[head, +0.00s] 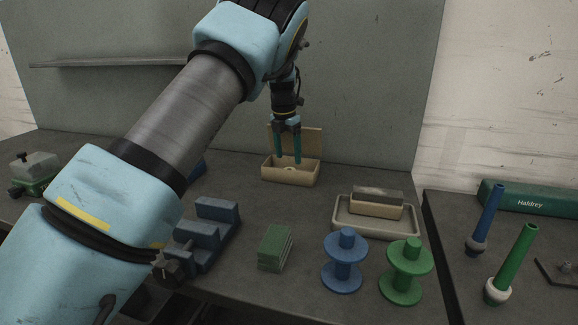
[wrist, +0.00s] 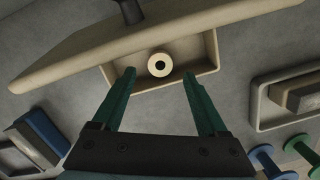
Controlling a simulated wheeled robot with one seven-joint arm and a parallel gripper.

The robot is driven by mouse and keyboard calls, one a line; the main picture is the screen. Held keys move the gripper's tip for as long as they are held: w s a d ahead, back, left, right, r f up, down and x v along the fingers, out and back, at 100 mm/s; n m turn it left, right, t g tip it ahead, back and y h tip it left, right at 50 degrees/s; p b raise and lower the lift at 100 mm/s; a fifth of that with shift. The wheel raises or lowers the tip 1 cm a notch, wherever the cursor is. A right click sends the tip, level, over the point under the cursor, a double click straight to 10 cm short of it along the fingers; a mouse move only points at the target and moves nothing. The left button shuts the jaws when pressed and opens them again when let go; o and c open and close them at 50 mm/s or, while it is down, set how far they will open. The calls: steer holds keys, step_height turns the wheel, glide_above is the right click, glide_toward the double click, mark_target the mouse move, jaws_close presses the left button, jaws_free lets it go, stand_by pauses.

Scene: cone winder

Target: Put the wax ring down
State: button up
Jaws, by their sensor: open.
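The wax ring (wrist: 160,65) is a pale cream ring with a dark centre hole. It lies inside an open wooden box (head: 290,180) with a raised lid at the back of the table. In the head view the ring (head: 289,168) shows only as a small pale patch between the fingers. My gripper (head: 288,161) is over the box, pointing down, with its green fingers apart on either side of the ring. The wrist view shows both fingers (wrist: 160,82) clear of the ring, with nothing held between them. The box's lid (wrist: 150,42) crosses the top of the wrist view.
A tray (head: 345,225) with a wooden-based block (head: 377,204) stands right of the box. A blue spool (head: 343,272), a green spool (head: 406,281) and a green block (head: 275,248) stand near the front. A blue vise-like fixture (head: 207,238) is at left.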

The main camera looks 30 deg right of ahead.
step_height(320, 180, up, 8)
steer(key=shift+s+a+f+b, duration=0.2)
steer(key=shift+a+b, duration=0.2)
steer(key=shift+a, duration=0.05)
steer(key=a+f+m, duration=0.3)
steer(key=a+m, duration=0.5)
steer(key=a, duration=1.6)
steer(key=s+a+f+m, duration=0.2)
steer(key=s+a+m, duration=0.6)
steer(key=s+a, duration=0.1)
steer(key=s+a+f+m+t+y, duration=0.1)
steer(key=s+a+f+m, duration=0.2)
steer(key=s+a+m, duration=0.5)
steer(key=shift+s+a, duration=0.95)
steer(key=shift+a, duration=0.15)
